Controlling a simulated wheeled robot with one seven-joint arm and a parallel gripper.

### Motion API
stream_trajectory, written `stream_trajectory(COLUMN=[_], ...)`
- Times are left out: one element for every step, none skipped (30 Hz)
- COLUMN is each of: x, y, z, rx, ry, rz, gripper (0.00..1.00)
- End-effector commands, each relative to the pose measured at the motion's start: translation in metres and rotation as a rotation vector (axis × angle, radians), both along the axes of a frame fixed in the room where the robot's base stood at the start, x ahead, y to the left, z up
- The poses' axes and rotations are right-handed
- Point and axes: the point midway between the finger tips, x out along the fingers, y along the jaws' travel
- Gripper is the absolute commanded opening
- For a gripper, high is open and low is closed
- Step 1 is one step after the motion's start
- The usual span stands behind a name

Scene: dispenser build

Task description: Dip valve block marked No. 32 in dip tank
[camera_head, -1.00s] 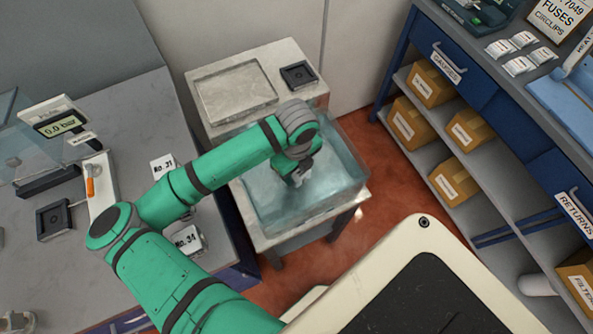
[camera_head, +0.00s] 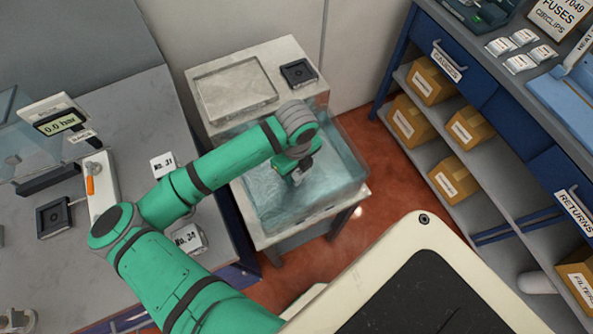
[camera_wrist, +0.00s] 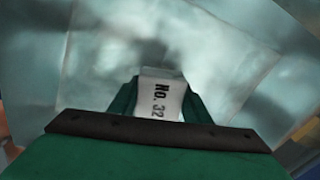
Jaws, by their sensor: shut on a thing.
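The valve block marked No. 32 (camera_wrist: 161,97) shows in the wrist view with its white labelled face towards the camera. My gripper (camera_wrist: 158,100) is shut on it, one green finger on each side. In the head view my gripper (camera_head: 298,176) points down into the dip tank (camera_head: 262,212), a clear-walled tank of pale blue-green liquid. The block is mostly hidden there by my gripper and the liquid. It appears to be in or at the liquid; its exact depth I cannot tell.
Blocks marked No. 31 (camera_head: 163,166) and No. 34 (camera_head: 188,238) sit on the grey bench at left, close to my arm. A metal drain tray (camera_head: 236,88) and a small black fixture (camera_head: 298,73) lie behind the tank. Shelves with boxes (camera_head: 453,180) stand at right.

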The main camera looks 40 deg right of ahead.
Motion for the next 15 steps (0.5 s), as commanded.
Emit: stream_trajectory(x=[0.0000,0.0000,0.0000,0.0000,0.0000,0.0001,0.0001,0.0001,0.0001,0.0001,0.0001,0.0001,0.0001,-0.0001,0.0000], y=[0.0000,0.0000,0.0001,0.0001,0.0000,0.0000,0.0000,0.0000,0.0000,0.0001,0.0000,0.0000,0.0000,0.0002,0.0002], z=[-0.0008,-0.0013,-0.0019,-0.0024,-0.0021,-0.0021,-0.0021,-0.0020,-0.0020,-0.0020,-0.0020,-0.0020,-0.0020,-0.0025,-0.0022], rx=[0.000,0.000,0.000,0.000,0.000,0.000,0.000,0.000,0.000,0.000,0.000,0.000,0.000,0.001,0.001], ry=[0.000,0.000,0.000,0.000,0.000,0.000,0.000,0.000,0.000,0.000,0.000,0.000,0.000,0.000,0.000], rz=[0.000,0.000,0.000,0.000,0.000,0.000,0.000,0.000,0.000,0.000,0.000,0.000,0.000,0.000,0.000], gripper=[0.03,0.03,0.03,0.03,0.51,0.60,0.66,0.66,0.66,0.66,0.66,0.66,0.66,0.66,0.66])
